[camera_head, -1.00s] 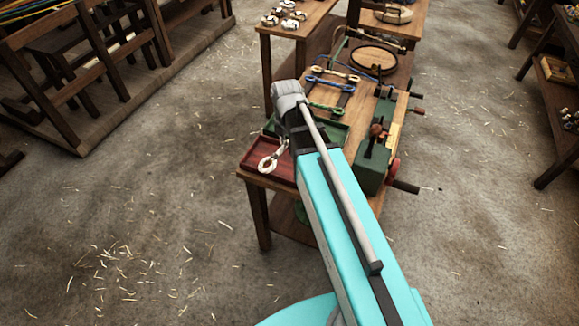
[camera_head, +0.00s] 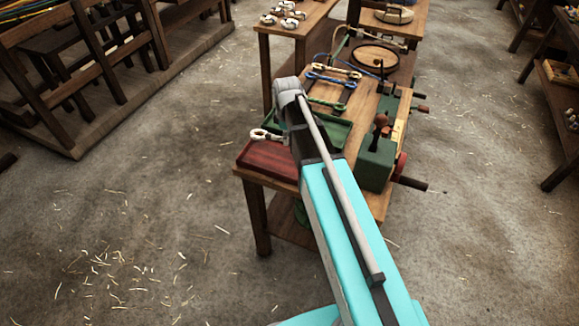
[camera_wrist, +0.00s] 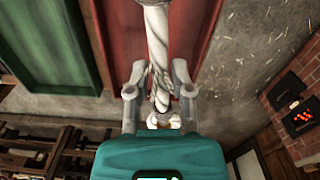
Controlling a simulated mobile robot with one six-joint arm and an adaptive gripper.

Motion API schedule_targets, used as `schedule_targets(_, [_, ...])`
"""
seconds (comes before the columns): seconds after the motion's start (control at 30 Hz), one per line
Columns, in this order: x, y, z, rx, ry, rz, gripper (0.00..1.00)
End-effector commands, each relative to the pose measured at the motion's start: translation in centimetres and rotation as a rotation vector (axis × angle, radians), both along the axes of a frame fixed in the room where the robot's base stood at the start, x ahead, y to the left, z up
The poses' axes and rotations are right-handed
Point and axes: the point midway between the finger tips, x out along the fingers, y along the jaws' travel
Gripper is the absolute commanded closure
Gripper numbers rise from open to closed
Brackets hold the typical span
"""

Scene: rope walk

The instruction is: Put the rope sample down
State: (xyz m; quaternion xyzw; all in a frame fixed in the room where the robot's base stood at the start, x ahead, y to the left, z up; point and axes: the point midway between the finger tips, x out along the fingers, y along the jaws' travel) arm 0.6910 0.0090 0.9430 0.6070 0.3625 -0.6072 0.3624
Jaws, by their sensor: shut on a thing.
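The rope sample is white, with an eye at its end (camera_head: 262,134) that shows left of my arm in the head view, near the back edge of the red tray. In the wrist view, the twisted white rope (camera_wrist: 156,35) runs between the fingers of my gripper (camera_wrist: 160,88), which is shut on it. The red tray (camera_head: 266,162) is below or behind the rope; the gap between them is unclear. A green tray (camera_head: 337,135) lies behind the red one and also shows at left in the wrist view (camera_wrist: 50,45). My arm hides the gripper in the head view.
Other rope samples, one blue (camera_head: 328,77) among them, lie on the bench beyond the trays. A green vise (camera_head: 374,160) stands on the right side of the bench. The straw-strewn floor (camera_head: 130,220) at left is clear.

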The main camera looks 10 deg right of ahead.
Motion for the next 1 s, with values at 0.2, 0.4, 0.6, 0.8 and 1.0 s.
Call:
schedule_targets(0.2, [0.7,-0.2,-0.9,0.000,0.000,-0.121,1.00])
schedule_targets(0.4, [0.7,-0.2,-0.9,0.000,0.000,-0.139,1.00])
schedule_targets(0.6, [0.7,-0.2,-0.9,0.000,0.000,-0.137,1.00])
schedule_targets(0.8, [0.7,-0.1,-1.6,0.000,0.000,-0.136,1.00])
schedule_targets(1.0, [0.7,-0.1,-3.5,0.000,0.000,-0.135,1.00])
